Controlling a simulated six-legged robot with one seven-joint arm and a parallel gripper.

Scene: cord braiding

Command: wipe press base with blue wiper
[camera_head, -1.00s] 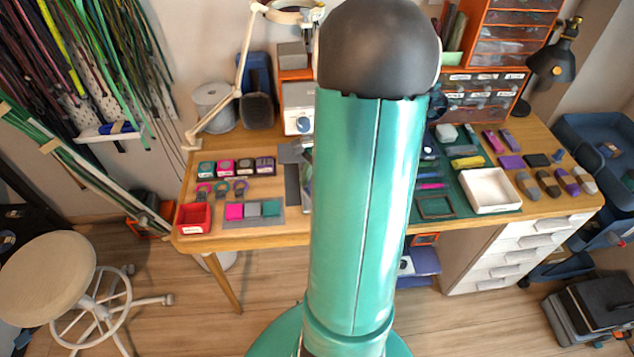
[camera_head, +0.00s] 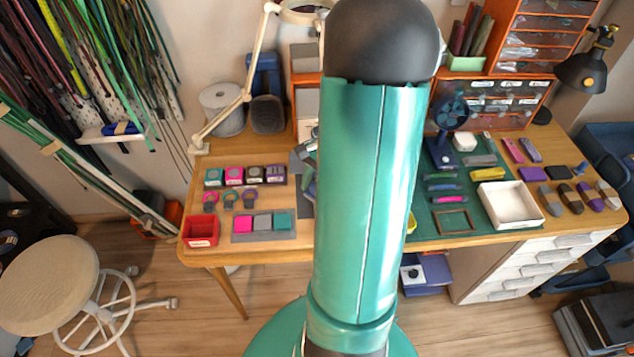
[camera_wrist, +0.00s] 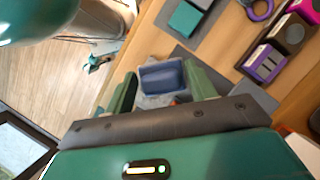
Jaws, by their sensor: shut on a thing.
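My gripper (camera_wrist: 161,72) shows in the wrist view, with its two green fingers closed on a blue block, the blue wiper (camera_wrist: 162,80). The wiper is held over the bench. Pale grey and a small orange-red patch show below and beside the wiper, but I cannot tell whether this is the press base or whether the wiper touches it. In the head view my teal arm covers the middle of the bench, hiding the wiper and most of my gripper.
The wooden bench (camera_head: 270,258) holds a red bin (camera_head: 201,231), colour squares on a grey mat (camera_head: 288,237) and tape-like blocks to the left. A white tray (camera_head: 510,206) and a small blue fan (camera_head: 453,114) are on the right. A lamp arm (camera_head: 236,101) rises at the back left.

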